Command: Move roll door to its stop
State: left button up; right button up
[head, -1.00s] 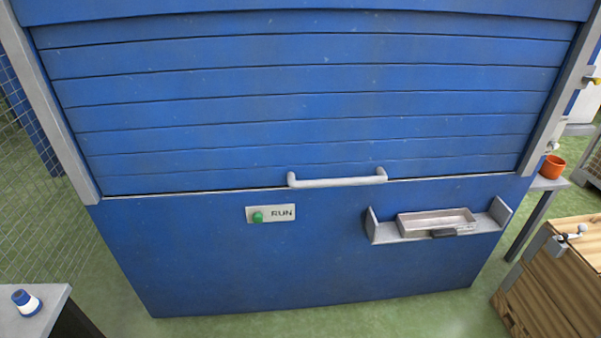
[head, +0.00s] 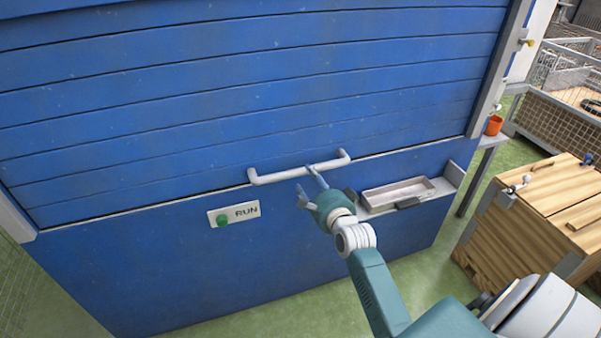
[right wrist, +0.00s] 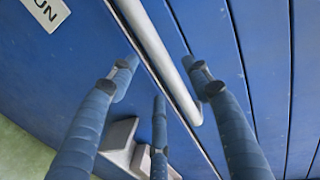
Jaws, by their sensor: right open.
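The blue slatted roll door (head: 230,110) is down, its bottom edge at the top of the blue lower panel. Its pale grey bar handle (head: 280,175) runs along that bottom edge. My right gripper (head: 309,184) is open at the right half of the handle, with one finger over the bar in the head view. In the right wrist view the handle (right wrist: 155,50) runs between the spread fingers (right wrist: 162,78); I cannot tell whether they touch it. My left gripper is not in view.
A RUN plate (head: 234,213) with a green button is on the lower panel (head: 140,270). A shelf with a metal tray (head: 397,195) sits just right of my right gripper. A wooden crate (head: 540,220) stands at the right, and an orange pot (head: 494,125) behind it.

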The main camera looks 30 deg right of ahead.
aim_at(305, 174)
jog(key=x, duration=0.6)
jog(key=shift+w+f, duration=0.1)
jog(key=shift+w, duration=0.05)
jog(key=shift+c, duration=0.3)
grip_shut()
